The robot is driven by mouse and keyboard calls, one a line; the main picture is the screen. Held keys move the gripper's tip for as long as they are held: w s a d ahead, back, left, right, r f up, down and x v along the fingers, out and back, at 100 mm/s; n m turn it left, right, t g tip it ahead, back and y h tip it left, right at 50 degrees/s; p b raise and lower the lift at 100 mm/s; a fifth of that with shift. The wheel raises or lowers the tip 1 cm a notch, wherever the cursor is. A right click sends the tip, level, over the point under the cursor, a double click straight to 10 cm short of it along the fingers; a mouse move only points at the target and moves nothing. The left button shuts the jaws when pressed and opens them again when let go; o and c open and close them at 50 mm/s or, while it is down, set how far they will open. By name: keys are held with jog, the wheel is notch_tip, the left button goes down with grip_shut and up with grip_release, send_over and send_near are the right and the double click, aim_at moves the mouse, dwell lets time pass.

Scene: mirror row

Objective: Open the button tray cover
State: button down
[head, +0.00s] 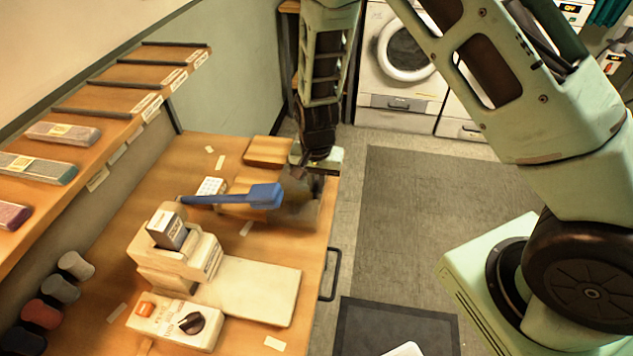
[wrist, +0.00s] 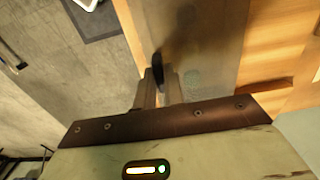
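The button tray cover (wrist: 212,45) is a smoky, see-through panel in the wrist view. In the head view it shows as a dark, blurred patch (head: 298,208) at the table's right edge, over a wooden tray (head: 236,208). I cannot tell how far it is raised. A small dark knob (wrist: 158,62) stands at its edge. My gripper (wrist: 159,80) has its two fingers close on either side of the knob and looks shut on it. In the head view my gripper (head: 310,172) is above the table edge, its fingertips unclear.
A cream press-like device (head: 178,250) and a control box with a knob (head: 150,318) stand nearer. A shelf (head: 60,130) runs along the left. The floor (head: 400,200) at right is open.

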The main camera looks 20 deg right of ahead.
jog(key=w+a, duration=0.2)
jog(key=a, duration=0.1)
jog(key=w+a, duration=0.2)
jog(key=a, duration=0.1)
jog(key=w+a+p, duration=0.1)
jog(key=w+a, duration=0.1)
jog(key=a, duration=0.2)
jog(key=shift+w, duration=0.4)
jog(key=c, duration=1.5)
grip_release()
notch_tip(320, 180, up, 18)
jog(key=b, duration=0.3)
jog(key=shift+f, duration=0.25)
